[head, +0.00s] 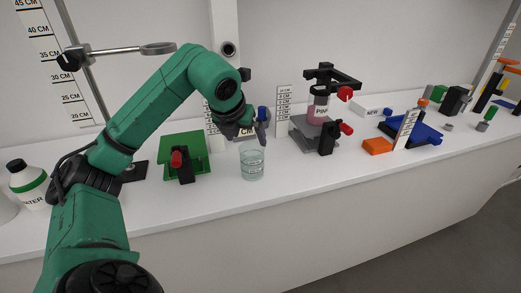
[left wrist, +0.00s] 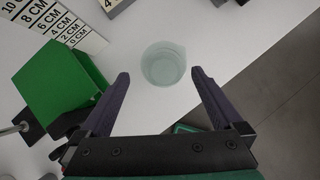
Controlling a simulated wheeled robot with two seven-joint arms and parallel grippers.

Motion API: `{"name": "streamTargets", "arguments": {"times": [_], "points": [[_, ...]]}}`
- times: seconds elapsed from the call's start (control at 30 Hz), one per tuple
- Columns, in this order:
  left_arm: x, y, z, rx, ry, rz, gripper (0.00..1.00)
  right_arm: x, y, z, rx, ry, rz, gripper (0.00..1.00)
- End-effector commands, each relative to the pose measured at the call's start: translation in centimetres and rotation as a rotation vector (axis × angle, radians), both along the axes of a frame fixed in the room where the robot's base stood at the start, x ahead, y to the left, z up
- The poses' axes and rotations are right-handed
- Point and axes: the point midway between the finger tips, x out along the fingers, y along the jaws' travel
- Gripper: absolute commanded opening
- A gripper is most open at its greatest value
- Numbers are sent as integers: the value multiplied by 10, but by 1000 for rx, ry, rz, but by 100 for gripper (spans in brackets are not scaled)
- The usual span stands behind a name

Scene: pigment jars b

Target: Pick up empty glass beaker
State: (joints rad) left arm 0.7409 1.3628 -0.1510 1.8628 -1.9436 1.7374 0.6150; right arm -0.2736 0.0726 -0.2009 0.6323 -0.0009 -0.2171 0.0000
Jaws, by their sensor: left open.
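The glass beaker (head: 252,163) stands upright on the white bench near its front edge. It is clear with a faint teal tint and looks empty. In the left wrist view the beaker (left wrist: 163,64) lies ahead of and between the two fingertips, apart from both. My left gripper (head: 256,135) is open and empty, just above and behind the beaker in the head view; its dark fingers spread wide in the left wrist view (left wrist: 160,78). Part of the gripper is hidden by its own wrist in the head view. My right gripper does not show.
A green stand (head: 183,152) with a red knob is left of the beaker. A grey stand (head: 310,134) holds a pink jar (head: 318,106) to the right. An orange block (head: 377,146) lies farther right. A white water bottle (head: 30,185) stands at far left. The bench front edge is close.

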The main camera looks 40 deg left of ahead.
Motion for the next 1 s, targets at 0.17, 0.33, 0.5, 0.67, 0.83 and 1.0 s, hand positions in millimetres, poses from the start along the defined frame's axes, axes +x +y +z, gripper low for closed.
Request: {"name": "streamTargets", "arguments": {"times": [0.17,0.33,0.5,0.67,0.83,1.0], "points": [[15,7,-31,2,10,4,100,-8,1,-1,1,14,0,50],[36,14,-66,0,10,1,100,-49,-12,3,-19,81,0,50],[47,18,-84,0,8,-1,100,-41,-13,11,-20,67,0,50],[63,21,-110,-3,9,-1,100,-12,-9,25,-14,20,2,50],[69,24,-124,2,4,-2,100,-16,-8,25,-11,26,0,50],[69,24,-124,2,4,-2,85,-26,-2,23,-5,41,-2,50]]}}
